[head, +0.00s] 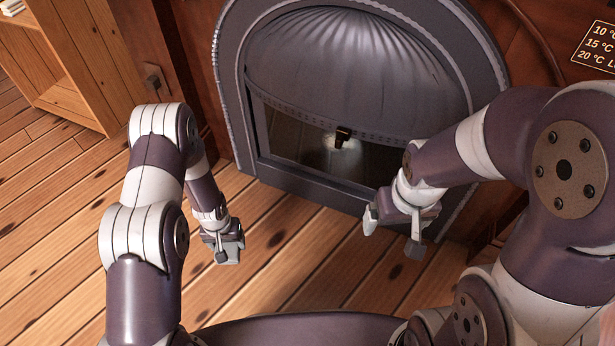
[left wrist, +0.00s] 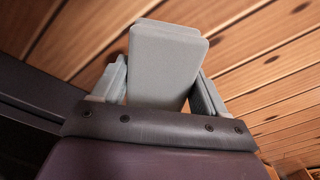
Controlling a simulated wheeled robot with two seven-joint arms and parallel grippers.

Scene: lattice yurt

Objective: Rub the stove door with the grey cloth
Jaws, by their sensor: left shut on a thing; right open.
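The stove door (head: 345,65) is a grey arched panel with ribbed metal above and dark glass below, set in a grey frame in the head view. A small dark handle (head: 342,137) shows near its middle. My left gripper (head: 222,248) is below and left of the door, apart from it, above the floor. In the left wrist view it is shut on the grey cloth (left wrist: 165,62), which looks like a flat, rounded pad between the fingers. My right gripper (head: 394,232) is open and empty, in front of the door's lower right part.
A wooden shelf (head: 75,95) stands at the upper left. A dark sign (head: 597,45) with temperatures is on the wall at the upper right. The plank floor (head: 285,245) between my grippers is clear. My right arm covers the stove's lower right side.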

